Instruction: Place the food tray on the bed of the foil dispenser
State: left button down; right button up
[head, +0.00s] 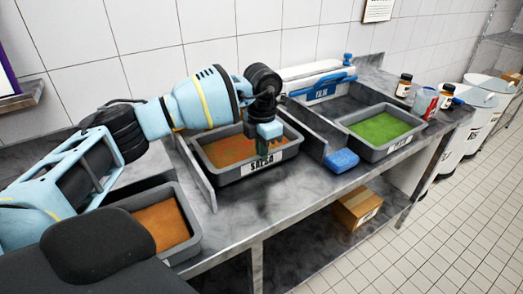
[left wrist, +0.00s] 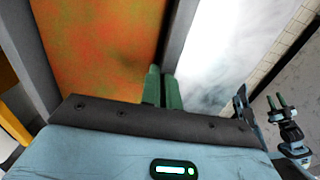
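The food tray (head: 285,160) is grey, labelled SALSA, and holds orange-brown food. It is on the steel counter, mid-left in the head view. My left gripper (head: 262,146) is at its near rim. In the left wrist view the green fingers (left wrist: 162,88) are close together, with the tray wall (left wrist: 181,35) running in between them; they look shut on it, though the contact is partly hidden. The white and blue foil dispenser (head: 318,92) stands behind and to the right of the tray. My right gripper (left wrist: 276,101) shows small at the wrist view's right, fingers apart and empty.
A tray of green food (head: 385,150) is at the right, and another orange-filled tray (head: 190,250) at the lower left. A low metal divider (head: 318,130) separates the stations. A blue sponge (head: 341,161) lies near the front edge. A cardboard box (head: 357,208) is on the lower shelf.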

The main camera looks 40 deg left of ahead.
dwell(0.3)
pick_arm(q)
jog(key=c, duration=2.1)
grip_release()
jog(key=shift+f, duration=0.2)
jog(key=o, duration=0.5)
jog(key=shift+c, duration=0.2)
notch_tip(320, 180, up, 12)
jog(key=shift+r, duration=0.2)
jog(key=shift+d, duration=0.1)
